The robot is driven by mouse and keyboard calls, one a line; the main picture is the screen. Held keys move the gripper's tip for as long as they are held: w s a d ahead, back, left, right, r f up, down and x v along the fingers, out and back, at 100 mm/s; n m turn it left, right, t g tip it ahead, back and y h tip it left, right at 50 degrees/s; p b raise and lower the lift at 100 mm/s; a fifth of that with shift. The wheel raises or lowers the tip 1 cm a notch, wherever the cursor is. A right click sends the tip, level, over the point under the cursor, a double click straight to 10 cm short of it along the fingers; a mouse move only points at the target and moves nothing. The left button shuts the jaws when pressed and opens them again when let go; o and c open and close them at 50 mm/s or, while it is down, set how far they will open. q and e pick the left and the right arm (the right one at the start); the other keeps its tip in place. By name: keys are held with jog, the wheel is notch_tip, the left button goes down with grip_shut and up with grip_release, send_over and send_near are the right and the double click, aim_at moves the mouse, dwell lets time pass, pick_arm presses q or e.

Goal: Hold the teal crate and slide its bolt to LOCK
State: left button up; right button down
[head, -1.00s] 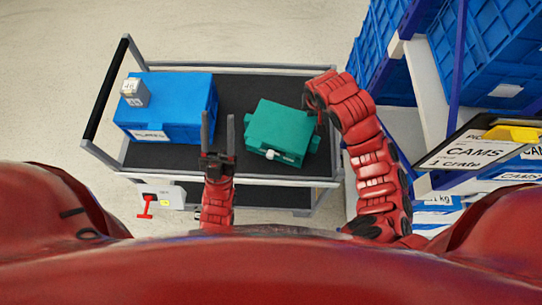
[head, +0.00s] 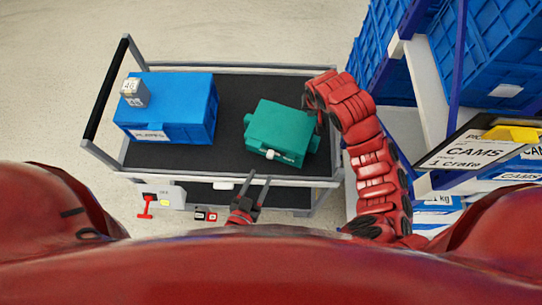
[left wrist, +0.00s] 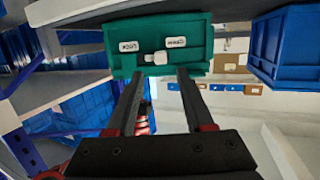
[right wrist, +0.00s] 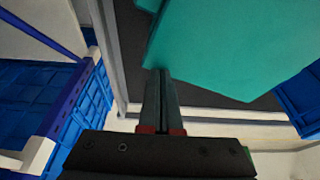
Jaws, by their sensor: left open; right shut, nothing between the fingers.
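The teal crate (head: 282,130) sits on the right part of the cart's top deck. On its front face, a white bolt knob (head: 271,154) shows; in the left wrist view the knob (left wrist: 160,58) lies between an upside-down LOCK label (left wrist: 128,46) and another white label (left wrist: 177,43). My left gripper (head: 259,179) is open and empty in front of the crate; in its wrist view the fingers (left wrist: 160,74) point at the front face, either side of the knob, apparently apart from it. My right gripper (right wrist: 159,72) is shut and empty beside the crate's right side; contact is unclear.
A blue crate (head: 190,100) with a small grey box (head: 134,92) on it stands on the cart's left. Bare black deck (head: 230,105) lies between the crates. The cart's front rail (head: 300,182) runs below. A shelf with blue bins (head: 495,55) is close on the right.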

pick_arm(q)
jog(key=x, duration=0.6)
jog(key=shift+w+d+f, duration=0.1)
jog(key=shift+w, duration=0.2)
grip_shut()
dwell(0.4)
